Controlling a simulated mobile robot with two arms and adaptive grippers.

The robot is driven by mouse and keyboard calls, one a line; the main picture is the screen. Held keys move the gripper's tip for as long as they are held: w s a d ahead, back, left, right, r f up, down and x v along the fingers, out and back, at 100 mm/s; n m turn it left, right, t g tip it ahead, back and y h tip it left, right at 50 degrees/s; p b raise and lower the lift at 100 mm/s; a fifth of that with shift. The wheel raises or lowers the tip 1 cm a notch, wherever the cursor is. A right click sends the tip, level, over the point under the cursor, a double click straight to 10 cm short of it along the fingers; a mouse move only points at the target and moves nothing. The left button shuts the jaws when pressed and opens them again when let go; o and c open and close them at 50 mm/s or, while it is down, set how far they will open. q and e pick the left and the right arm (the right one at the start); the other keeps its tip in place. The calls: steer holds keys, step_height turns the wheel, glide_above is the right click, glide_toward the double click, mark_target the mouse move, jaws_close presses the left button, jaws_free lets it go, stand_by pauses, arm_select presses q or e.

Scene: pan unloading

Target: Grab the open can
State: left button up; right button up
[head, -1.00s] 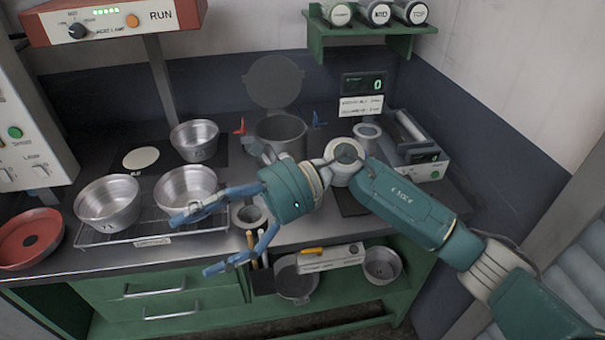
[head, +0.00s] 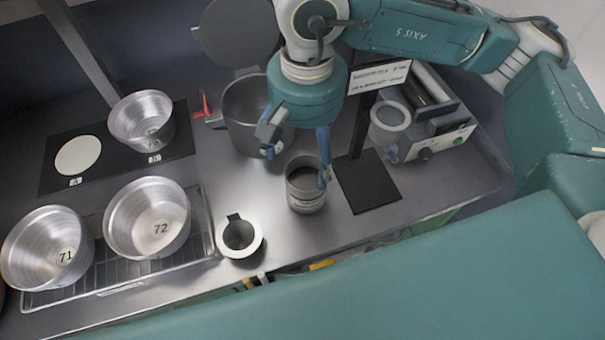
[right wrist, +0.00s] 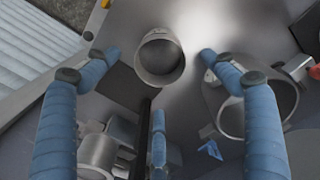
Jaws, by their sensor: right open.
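The open can (head: 306,185) is a grey metal can with a dark inside and a label on its front. It stands upright on the steel counter. My right gripper (head: 298,168) is open, pointing down just above and behind the can. One blue finger overlaps the can's right rim in the head view; the other is to its upper left. In the right wrist view the can (right wrist: 160,80) appears between the two spread fingertips (right wrist: 160,52), with a gap on each side. I cannot tell whether the fingertips are below its rim. My left gripper is not in view.
A large lidded pot (head: 243,135) stands close behind and left. A black-based sign stand (head: 368,185) is close on the right. A small funnel-like cup (head: 240,238) is front left. Pans 71 (head: 45,248) and 72 (head: 147,218) sit on a rack (head: 120,278).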

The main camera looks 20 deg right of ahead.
mark_target(306, 175)
steer(key=f+p, duration=0.1)
steer(key=f, duration=0.3)
steer(key=f+p, duration=0.2)
steer(key=f, duration=0.2)
steer(key=shift+w+d, duration=0.1)
steer(key=shift+d, duration=0.1)
steer(key=shift+f+p, duration=0.2)
steer(key=shift+p, duration=0.1)
steer(key=shift+c, duration=1.3)
steer(key=c, duration=1.7)
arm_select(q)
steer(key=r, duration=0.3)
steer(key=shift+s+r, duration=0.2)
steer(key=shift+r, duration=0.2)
arm_select(e)
steer(key=shift+w, duration=0.1)
steer(key=shift+c, duration=0.4)
steer(key=shift+r, duration=0.1)
